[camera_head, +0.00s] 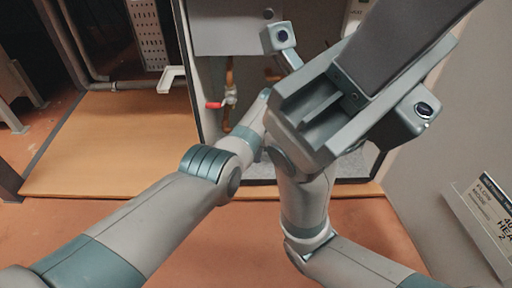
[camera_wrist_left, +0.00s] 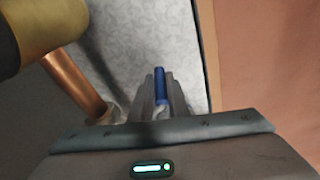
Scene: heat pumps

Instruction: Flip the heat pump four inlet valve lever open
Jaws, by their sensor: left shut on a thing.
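A blue valve lever (camera_wrist_left: 159,86) stands between the two grey fingers of my left gripper (camera_wrist_left: 161,78) in the left wrist view. The fingers are closed on it, one on each side. The valve body below it is mostly hidden by the fingers. In the head view the left arm reaches in toward the pipework, and its fingertips and the blue lever are hidden behind my right arm's wrist parts. A red lever (camera_head: 215,105) sits on a pipe valve in the head view, pointing left.
A copper pipe (camera_wrist_left: 78,85) and a wide brass-coloured pipe (camera_wrist_left: 45,30) run close left of the left gripper. A white casing (camera_head: 230,27) hangs above the red lever. A sign (camera_head: 484,215) stands at right. The wooden platform (camera_head: 110,140) at left has clear room.

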